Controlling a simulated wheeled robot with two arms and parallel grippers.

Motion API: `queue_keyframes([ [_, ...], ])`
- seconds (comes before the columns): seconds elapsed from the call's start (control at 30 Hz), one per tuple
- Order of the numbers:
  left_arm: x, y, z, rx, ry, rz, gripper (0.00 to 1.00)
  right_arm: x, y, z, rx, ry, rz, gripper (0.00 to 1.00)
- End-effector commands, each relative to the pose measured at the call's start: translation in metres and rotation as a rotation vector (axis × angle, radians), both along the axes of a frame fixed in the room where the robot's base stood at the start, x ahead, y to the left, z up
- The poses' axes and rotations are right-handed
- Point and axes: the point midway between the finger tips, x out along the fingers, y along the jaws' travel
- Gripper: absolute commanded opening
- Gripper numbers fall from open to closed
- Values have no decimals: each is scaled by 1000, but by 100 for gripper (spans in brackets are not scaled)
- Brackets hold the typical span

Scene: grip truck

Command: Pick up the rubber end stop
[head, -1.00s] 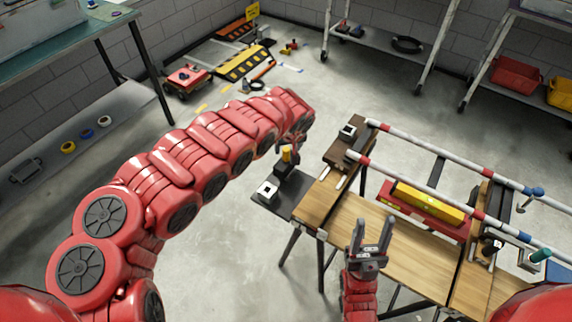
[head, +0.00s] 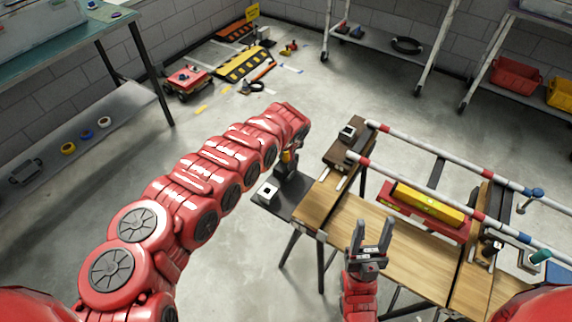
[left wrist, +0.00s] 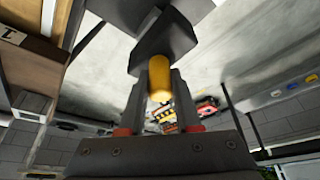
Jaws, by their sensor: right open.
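The rubber end stop looks to be the dark block (left wrist: 165,42) with a yellow post (left wrist: 160,80). In the head view its yellow post (head: 287,157) stands at the small black side shelf, left of the workbench. My left gripper (left wrist: 160,90) is at this post, one finger on each side, with no clear gap; it looks shut on it. In the head view my left arm partly hides the fingers. I cannot tell whether the block rests on the shelf. My right gripper (head: 371,240) is open and empty, pointing up in front of the workbench.
The workbench (head: 345,222) carries a red and yellow level (head: 430,203) and striped rails (head: 450,150). Clear floor (head: 225,120) lies behind my left arm.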

Motion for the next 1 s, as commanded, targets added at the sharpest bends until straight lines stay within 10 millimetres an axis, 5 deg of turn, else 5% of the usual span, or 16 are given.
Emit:
queue_keyframes([
  [0.17, 0, 0, 0, 0, 0, 0, 0, 0, 0, 0, 0, 0, 0, 50],
  [0.67, 0, 0, 3, 0, 0, 1, 0, 0, 0, 0, 0, 0, 0, 50],
  [1.0, 2, 2, 61, 3, -6, 2, 0, 0, 0, -4, 0, 0, 0, 50],
])
